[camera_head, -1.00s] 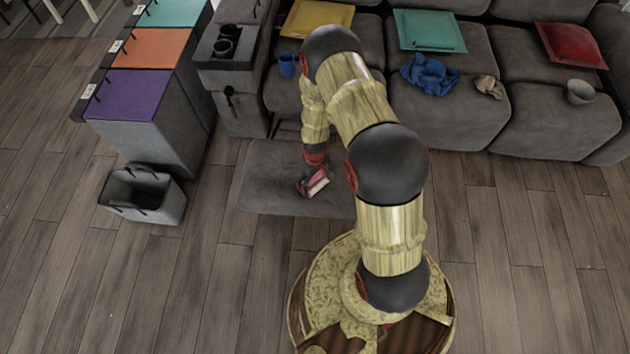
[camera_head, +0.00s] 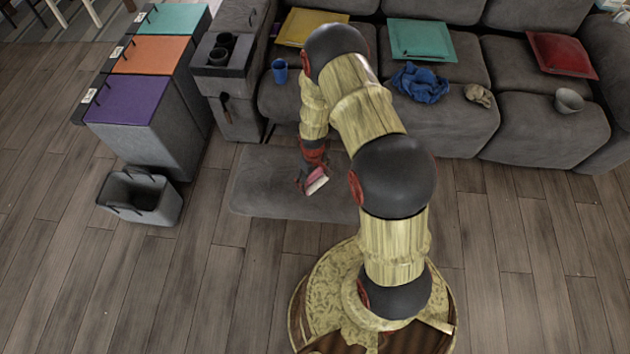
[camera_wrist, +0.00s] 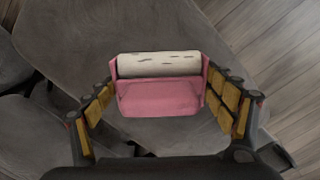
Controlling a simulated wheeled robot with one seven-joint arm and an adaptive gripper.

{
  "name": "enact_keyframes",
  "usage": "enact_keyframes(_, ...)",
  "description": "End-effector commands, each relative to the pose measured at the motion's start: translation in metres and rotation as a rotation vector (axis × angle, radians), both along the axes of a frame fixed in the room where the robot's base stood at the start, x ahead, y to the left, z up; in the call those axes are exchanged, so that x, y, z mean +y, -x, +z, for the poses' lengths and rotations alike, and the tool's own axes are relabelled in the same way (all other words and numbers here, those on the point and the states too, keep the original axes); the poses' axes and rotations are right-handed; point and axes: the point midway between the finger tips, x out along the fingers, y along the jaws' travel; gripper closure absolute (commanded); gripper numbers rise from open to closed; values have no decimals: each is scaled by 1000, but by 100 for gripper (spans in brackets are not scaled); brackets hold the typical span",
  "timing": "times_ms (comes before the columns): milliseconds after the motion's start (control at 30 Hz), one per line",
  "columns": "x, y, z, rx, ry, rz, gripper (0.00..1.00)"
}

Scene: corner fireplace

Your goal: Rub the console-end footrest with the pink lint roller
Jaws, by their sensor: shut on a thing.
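The grey console-end footrest (camera_head: 262,190) extends low over the floor in front of the sofa's console end. Its right part is hidden behind my arm in the head view. My gripper (camera_head: 313,178) is above the footrest and points down at it. It is shut on the pink lint roller (camera_wrist: 160,98), whose pink body sits between the padded fingers in the wrist view. The roller's white, dark-flecked cylinder (camera_wrist: 158,64) faces the grey footrest surface (camera_wrist: 90,30). I cannot tell whether the cylinder touches the footrest.
The console (camera_head: 228,70) with dark cups stands behind. A grey open bin (camera_head: 160,205) is on the floor at left, beside the purple-topped box (camera_head: 128,98). A blue cup (camera_head: 280,70) and blue cloth (camera_head: 420,84) are on the sofa. The floor at right is clear.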

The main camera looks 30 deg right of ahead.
Motion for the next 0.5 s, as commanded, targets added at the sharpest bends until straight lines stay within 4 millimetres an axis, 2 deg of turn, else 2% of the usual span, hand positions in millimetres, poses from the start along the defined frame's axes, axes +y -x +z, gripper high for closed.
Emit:
enact_keyframes(200, 2, -6, 21, 0, 0, 0, 41)
enact_keyframes(500, 3, -8, 25, 0, 0, 0, 41)
